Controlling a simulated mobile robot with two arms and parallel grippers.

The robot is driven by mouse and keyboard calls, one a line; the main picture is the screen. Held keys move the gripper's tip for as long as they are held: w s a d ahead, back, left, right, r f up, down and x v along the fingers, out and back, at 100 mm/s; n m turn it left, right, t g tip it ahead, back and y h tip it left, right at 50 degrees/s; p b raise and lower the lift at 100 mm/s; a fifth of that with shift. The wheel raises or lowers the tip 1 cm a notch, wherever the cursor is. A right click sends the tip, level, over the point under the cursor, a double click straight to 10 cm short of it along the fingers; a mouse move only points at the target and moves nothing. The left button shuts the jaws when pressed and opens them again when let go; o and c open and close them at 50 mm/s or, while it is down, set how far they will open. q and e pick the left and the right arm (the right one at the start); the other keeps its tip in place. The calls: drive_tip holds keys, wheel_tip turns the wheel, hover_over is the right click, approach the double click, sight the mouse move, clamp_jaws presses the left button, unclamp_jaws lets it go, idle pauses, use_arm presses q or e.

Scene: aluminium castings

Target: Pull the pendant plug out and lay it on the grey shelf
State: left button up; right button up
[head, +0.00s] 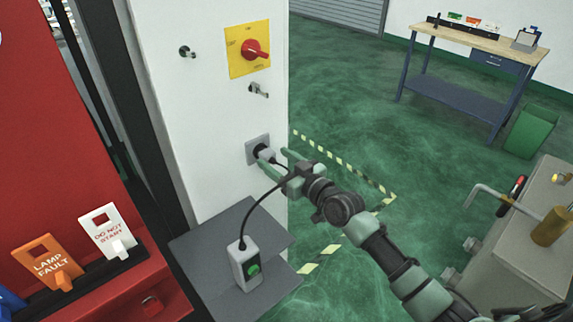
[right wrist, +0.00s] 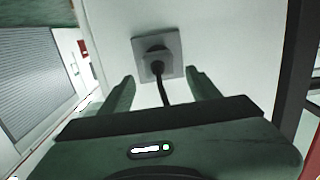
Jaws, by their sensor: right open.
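The black pendant plug (head: 265,152) sits in a grey square socket (head: 251,148) on the white cabinet face. The plug also shows in the right wrist view (right wrist: 157,62), in its socket plate (right wrist: 172,45). My right gripper (head: 274,157) is open in front of the socket. In the right wrist view its fingers (right wrist: 160,88) stand apart on either side of the cable, short of the plug. My left gripper is not in view.
Above the socket are a red rotary switch (head: 255,50) on a yellow plate and a metal latch (head: 259,90). A red panel with an orange tag (head: 48,265) and a white tag (head: 107,232) stands at left. The shelf has bare room around the pendant. A machine (head: 520,230) stands at right.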

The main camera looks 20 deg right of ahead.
sight(271, 156)
drive_tip(key=shift+x, duration=1.6)
clamp_jaws()
